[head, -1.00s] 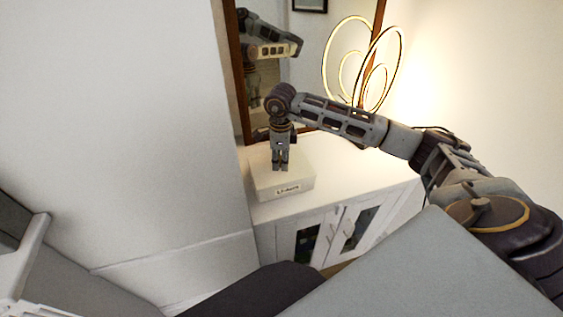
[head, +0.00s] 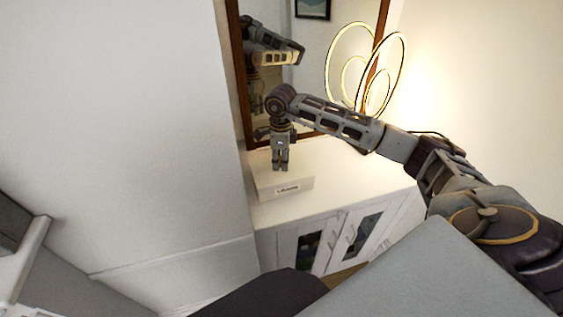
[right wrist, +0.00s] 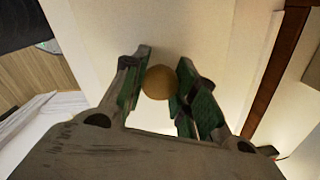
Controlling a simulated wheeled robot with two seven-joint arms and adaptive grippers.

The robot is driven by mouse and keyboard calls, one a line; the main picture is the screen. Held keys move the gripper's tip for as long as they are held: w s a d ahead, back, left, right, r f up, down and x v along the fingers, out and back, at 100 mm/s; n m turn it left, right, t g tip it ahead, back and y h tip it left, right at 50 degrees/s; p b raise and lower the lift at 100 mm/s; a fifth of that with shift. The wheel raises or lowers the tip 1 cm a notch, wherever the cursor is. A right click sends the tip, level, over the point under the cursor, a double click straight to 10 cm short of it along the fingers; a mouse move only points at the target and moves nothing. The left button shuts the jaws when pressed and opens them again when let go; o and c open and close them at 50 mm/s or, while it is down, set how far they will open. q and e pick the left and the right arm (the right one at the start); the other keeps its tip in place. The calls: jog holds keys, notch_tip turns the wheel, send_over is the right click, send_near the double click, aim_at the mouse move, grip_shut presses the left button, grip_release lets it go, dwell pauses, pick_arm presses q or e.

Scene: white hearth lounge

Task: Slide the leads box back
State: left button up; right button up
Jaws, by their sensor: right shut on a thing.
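The leads box is a low white box (head: 303,185) with a small dark-lettered label on its front; the lettering is too small to read surely. It sits on top of the white cabinet (head: 330,208), near its left end, in the head view. My right gripper (head: 281,167) points down over the box top. In the right wrist view its fingers (right wrist: 160,85) are shut on a round tan knob (right wrist: 159,82) on the pale box lid (right wrist: 185,30). My left gripper is not in view.
A wood-framed mirror (head: 238,75) stands behind the box, reflecting my arm. A glowing ring lamp (head: 400,75) stands right of it, behind my right arm. A white wall (head: 130,130) is close on the left. The cabinet top right of the box (head: 350,180) is clear.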

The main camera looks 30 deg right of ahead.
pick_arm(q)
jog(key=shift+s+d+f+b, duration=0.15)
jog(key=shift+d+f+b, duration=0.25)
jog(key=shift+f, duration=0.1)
pick_arm(e)
jog(key=shift+w+d, duration=0.2)
jog(key=shift+w, duration=0.6)
jog(key=shift+w+d, duration=0.15)
jog(key=shift+w, duration=0.65)
jog(key=shift+w, duration=0.1)
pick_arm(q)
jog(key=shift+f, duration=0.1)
pick_arm(e)
jog(key=shift+w+d, duration=0.1)
jog(key=shift+w, duration=0.2)
pick_arm(q)
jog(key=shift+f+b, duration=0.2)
jog(key=shift+b, duration=0.1)
pick_arm(e)
jog(key=shift+w+d, duration=0.2)
jog(key=shift+w, duration=0.65)
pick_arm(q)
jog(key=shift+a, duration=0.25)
pick_arm(e)
jog(key=o, duration=1.1)
